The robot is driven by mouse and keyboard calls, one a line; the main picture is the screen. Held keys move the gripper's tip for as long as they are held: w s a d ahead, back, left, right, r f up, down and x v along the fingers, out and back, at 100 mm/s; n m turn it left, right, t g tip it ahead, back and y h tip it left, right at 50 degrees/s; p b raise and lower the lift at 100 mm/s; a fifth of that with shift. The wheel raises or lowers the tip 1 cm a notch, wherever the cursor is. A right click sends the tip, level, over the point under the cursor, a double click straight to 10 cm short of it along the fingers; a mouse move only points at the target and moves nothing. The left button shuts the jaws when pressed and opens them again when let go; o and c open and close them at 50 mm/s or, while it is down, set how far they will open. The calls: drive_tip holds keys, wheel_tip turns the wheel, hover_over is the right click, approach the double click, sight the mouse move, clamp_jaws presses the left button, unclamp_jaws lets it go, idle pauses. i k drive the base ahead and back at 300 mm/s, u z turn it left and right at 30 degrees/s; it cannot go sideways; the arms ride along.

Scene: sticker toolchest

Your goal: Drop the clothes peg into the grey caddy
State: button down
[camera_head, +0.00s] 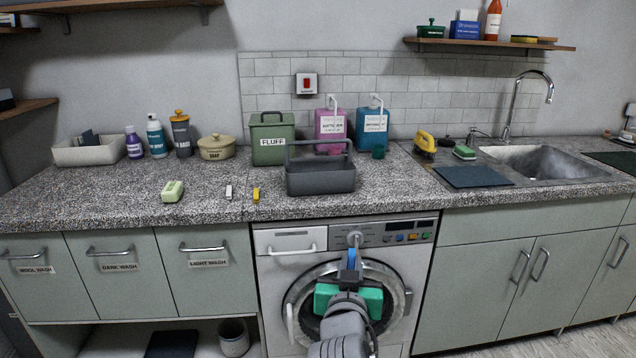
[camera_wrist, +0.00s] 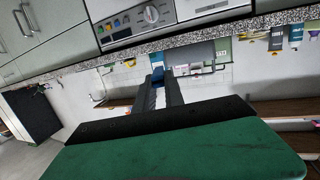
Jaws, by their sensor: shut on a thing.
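The grey caddy (camera_head: 320,180) stands on the counter with its handle raised; it also shows in the wrist view (camera_wrist: 196,52). My gripper (camera_head: 351,256) is in front of the washing machine, below the counter edge and apart from the caddy. In the wrist view my gripper (camera_wrist: 157,78) is shut on a small blue thing (camera_wrist: 157,72) at its fingertips. It may be the clothes peg, but its shape is mostly hidden by the fingers. A small pale piece (camera_head: 228,191) and a yellow piece (camera_head: 256,194) lie on the counter left of the caddy.
A green FLUFF canister (camera_head: 273,140) and pink (camera_head: 330,128) and blue (camera_head: 371,130) dispensers stand behind the caddy. A green block (camera_head: 172,191) lies to the left. The counter edge and washing machine (camera_head: 275,270) are before my arm.

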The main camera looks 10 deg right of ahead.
sight(316, 188)
drive_tip(key=u, duration=0.2)
drive_tip(key=i, duration=0.85)
drive_tip(key=u, duration=1.05)
drive_tip(key=i, duration=0.75)
drive_tip(key=u, duration=0.65)
